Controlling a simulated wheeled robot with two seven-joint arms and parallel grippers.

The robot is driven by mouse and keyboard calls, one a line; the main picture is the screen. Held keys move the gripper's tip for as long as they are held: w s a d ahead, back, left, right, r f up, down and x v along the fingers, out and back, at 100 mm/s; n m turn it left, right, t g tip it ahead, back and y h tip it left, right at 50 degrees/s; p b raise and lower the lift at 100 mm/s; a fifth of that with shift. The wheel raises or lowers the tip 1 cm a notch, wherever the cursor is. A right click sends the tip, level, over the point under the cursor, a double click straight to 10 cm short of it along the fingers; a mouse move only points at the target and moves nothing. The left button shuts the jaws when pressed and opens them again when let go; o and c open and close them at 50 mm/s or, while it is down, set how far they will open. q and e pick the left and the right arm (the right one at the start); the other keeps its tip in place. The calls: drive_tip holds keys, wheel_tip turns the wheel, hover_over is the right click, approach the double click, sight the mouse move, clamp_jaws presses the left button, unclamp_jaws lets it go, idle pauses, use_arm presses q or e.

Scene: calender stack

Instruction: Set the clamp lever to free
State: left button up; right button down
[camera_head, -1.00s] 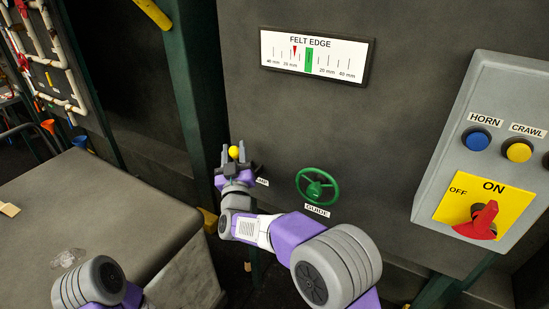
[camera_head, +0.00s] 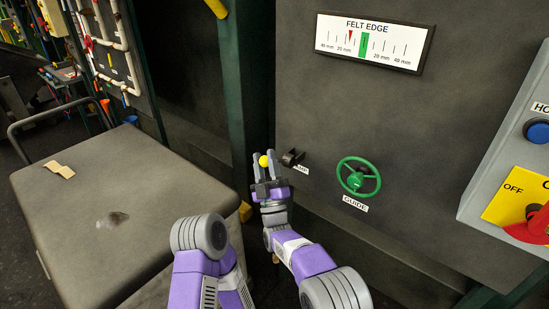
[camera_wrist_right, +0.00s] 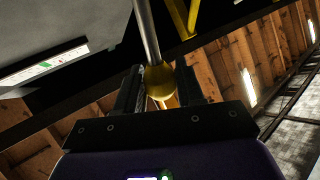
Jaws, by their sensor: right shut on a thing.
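The clamp lever's round yellow knob (camera_head: 263,160) sits between the fingers of my right gripper (camera_head: 265,166), which is shut on it. A dark pivot piece (camera_head: 291,158) stands out from the grey panel just right of the knob. Its label (camera_head: 301,168) is partly hidden, with "MP" readable. In the right wrist view, the knob (camera_wrist_right: 160,82) lies between the fingers, and a metal rod (camera_wrist_right: 147,30) runs up from it. The lever's free position mark cannot be made out. My left gripper is out of view.
A green GUIDE handwheel (camera_head: 358,178) is right of the lever. A FELT EDGE scale (camera_head: 372,42) is above. A control box (camera_head: 510,150) with a yellow ON/OFF plate is at the right. A grey bench-like block (camera_head: 90,200) fills the left.

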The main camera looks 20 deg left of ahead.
drive_tip(key=shift+f+y, duration=0.1)
drive_tip(key=shift+y, duration=0.2)
drive_tip(key=c, duration=0.8)
unclamp_jaws()
drive_tip(key=shift+s, duration=0.1)
drive_tip(key=p+v, duration=0.1)
drive_tip(key=v, duration=0.6)
drive_tip(key=shift+s+f, duration=0.15)
drive_tip(key=shift+s, duration=0.05)
drive_tip(key=shift+d, duration=0.1)
